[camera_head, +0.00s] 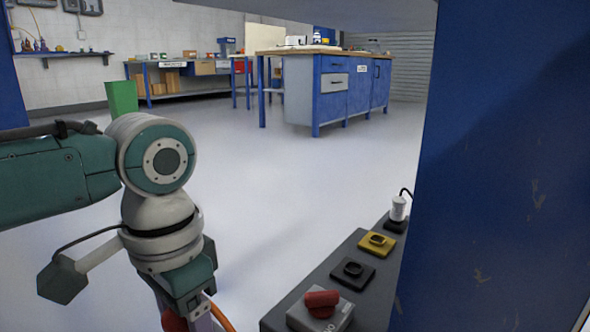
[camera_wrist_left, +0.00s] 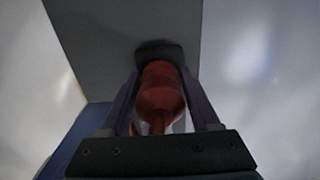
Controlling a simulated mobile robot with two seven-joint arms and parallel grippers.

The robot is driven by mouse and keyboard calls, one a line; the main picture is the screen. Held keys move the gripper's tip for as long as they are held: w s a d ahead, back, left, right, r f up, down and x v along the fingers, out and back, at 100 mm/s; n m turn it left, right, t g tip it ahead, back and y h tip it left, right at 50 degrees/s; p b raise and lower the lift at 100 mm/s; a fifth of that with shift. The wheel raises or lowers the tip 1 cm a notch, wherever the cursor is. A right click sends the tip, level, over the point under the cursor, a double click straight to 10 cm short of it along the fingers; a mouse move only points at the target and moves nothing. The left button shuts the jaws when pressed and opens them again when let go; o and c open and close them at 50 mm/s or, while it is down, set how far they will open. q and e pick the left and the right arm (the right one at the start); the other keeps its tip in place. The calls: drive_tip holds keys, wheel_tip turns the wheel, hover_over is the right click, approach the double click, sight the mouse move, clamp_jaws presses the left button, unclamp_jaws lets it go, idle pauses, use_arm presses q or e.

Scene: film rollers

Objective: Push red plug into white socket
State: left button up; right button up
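The red plug (camera_wrist_left: 160,95) is between the two fingers of my left gripper (camera_wrist_left: 161,74) in the left wrist view. The fingers close in on its sides, and an orange cable (camera_wrist_left: 158,127) runs from its near end. A dark square piece (camera_wrist_left: 159,49) on a grey surface shows just beyond the plug; contact cannot be told. In the head view my left gripper hangs at the bottom edge, mostly cut off, with a bit of red and the orange cable (camera_head: 222,318). No clearly white socket shows. My right gripper is not in view.
A grey ledge (camera_head: 338,256) at lower right carries a red-knobbed switch (camera_head: 321,302), a black socket (camera_head: 353,270), a yellow socket (camera_head: 376,243) and a white plug (camera_head: 398,208) in a dark socket. A blue panel (camera_head: 505,170) stands right of it. Open floor lies between arm and ledge.

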use_arm(q)
clamp_jaws()
drive_tip(key=shift+r, duration=0.1)
idle(0.5)
drive_tip(key=shift+r+p, duration=2.95)
drive_tip(key=shift+p, duration=0.6)
